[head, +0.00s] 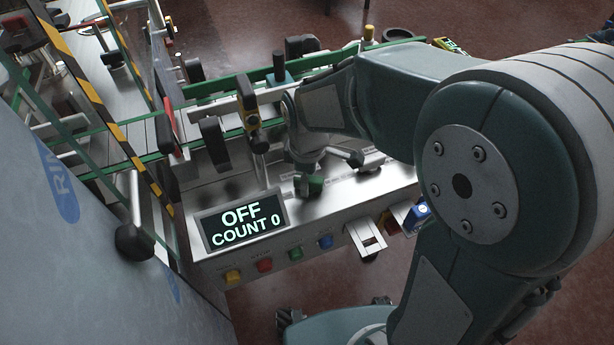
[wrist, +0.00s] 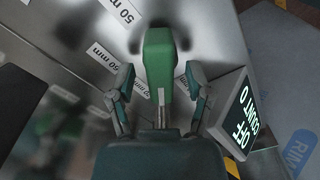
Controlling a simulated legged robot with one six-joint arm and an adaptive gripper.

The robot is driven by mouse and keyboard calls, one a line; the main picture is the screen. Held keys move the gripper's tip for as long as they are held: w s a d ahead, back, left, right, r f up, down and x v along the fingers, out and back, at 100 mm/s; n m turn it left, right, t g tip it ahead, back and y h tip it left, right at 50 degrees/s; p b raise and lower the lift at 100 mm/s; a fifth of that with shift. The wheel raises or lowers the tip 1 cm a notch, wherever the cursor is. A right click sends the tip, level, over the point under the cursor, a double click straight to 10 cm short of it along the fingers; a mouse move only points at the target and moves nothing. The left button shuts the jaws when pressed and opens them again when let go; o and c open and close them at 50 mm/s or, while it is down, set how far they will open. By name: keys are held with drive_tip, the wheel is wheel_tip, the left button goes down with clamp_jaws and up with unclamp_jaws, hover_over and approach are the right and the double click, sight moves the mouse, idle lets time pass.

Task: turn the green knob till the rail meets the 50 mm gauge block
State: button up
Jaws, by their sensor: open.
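The green knob (head: 314,186) stands on the grey machine panel, partly covered by my gripper (head: 310,170) above it. In the wrist view the knob (wrist: 160,58) is a long green grip lying between my two fingers. My gripper (wrist: 158,78) is open, with one finger on each side of the knob and a visible gap on both sides. Green-edged rails (head: 205,88) run along the conveyor behind the panel. I cannot make out for sure which piece is the gauge block.
A display (head: 240,222) reads OFF and COUNT 0. Yellow, red, green and blue buttons (head: 265,265) line the panel front. A blue piece with a white label (head: 418,214) sits at the panel's right. Yellow-black striped bars (head: 85,75) and a film roll (head: 60,230) stand at left.

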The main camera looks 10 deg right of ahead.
clamp_jaws()
